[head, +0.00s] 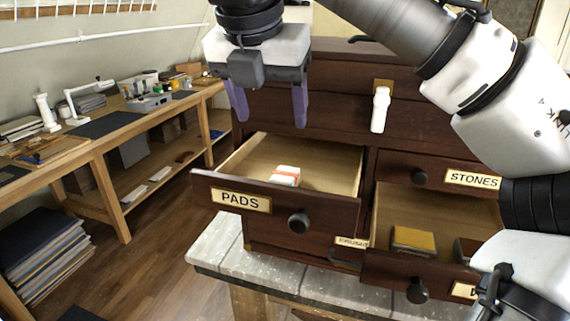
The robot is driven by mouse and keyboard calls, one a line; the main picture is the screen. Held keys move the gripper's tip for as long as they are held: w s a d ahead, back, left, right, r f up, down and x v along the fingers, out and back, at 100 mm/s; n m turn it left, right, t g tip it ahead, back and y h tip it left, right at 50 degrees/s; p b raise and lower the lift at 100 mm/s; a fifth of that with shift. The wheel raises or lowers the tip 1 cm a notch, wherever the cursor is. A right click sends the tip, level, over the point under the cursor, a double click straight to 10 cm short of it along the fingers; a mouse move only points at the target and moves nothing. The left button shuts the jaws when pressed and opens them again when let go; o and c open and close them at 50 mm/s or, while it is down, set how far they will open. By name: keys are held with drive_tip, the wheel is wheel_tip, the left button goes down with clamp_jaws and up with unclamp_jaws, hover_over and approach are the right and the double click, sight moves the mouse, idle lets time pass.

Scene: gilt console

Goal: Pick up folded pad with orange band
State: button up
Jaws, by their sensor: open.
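The folded pad with orange band (286,176) is a small white pad with an orange stripe. It lies inside the open drawer labelled PADS (240,200), near the drawer's front, which hides its lower part. My gripper (268,109) hangs above and behind the pad in the picture, in front of the dark cabinet. Its two purple fingers point down and stand wide apart with nothing between them. The gripper is clear of the pad.
Below right, another open drawer (383,266) holds a yellow-topped block (414,241) and a dark item. A closed drawer labelled STONES (474,180) sits above it. A wooden workbench (110,140) runs along the left.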

approach(285, 173)
drive_tip(key=x, duration=0.2)
drive_tip(key=shift+f, duration=0.45)
drive_tip(key=shift+p+x, duration=0.65)
drive_tip(key=shift+x, duration=2.25)
drive_tip(key=shift+w+r, duration=0.1)
drive_tip(key=shift+c, duration=0.3)
drive_tip(key=c, duration=1)
